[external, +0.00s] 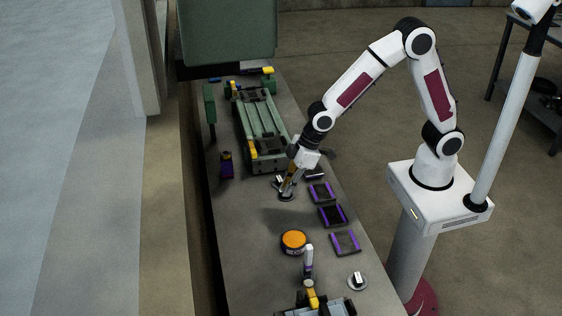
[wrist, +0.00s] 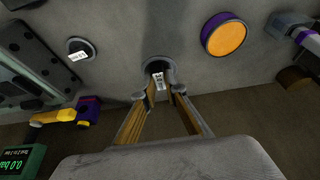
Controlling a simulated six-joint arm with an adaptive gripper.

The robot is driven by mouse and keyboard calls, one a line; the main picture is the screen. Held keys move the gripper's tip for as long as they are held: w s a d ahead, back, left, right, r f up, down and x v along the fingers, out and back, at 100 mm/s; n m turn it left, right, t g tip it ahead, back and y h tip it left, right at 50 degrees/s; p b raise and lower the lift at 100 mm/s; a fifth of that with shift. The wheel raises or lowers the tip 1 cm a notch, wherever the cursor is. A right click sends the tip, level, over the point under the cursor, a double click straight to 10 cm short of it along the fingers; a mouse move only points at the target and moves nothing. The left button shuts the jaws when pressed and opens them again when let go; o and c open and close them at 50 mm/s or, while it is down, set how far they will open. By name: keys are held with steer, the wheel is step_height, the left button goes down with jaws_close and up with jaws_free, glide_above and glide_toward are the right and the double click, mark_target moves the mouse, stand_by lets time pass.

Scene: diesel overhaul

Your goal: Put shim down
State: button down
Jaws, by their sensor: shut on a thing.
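The shim is a small dark grey disc with a white tag standing on it. In the wrist view the shim (wrist: 158,66) is at the tips of my gripper's fingers (wrist: 164,90), with its white tag between or just behind them. In the external view my gripper (external: 288,184) points down and is shut on the shim (external: 286,196) low over the bench, at its middle. I cannot tell whether the disc touches the bench top. A similar tagged disc (wrist: 80,47) lies to the left in the wrist view.
The bench (external: 250,225) holds a green engine block (external: 263,125) behind the gripper and an orange-topped round tin (external: 294,241) in front. Several purple-edged dark trays (external: 333,215) line its right side. Another tagged disc (external: 358,282) is near the front. Bare bench lies left of the tin.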

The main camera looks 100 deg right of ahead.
steer(key=w+a+n, duration=0.2)
steer(key=w+a, duration=0.5)
steer(key=a, duration=0.3)
steer(key=w+a+n+y, duration=0.1)
steer(key=w+a+n, duration=0.1)
steer(key=w+a, duration=0.5)
steer(key=a+r, duration=0.1)
steer(key=a, duration=0.3)
steer(key=shift+a+y, duration=0.25)
steer(key=shift+y, duration=0.05)
steer(key=shift+w, duration=0.1)
steer(key=shift+f, duration=0.15)
steer(key=shift+f, duration=3.05)
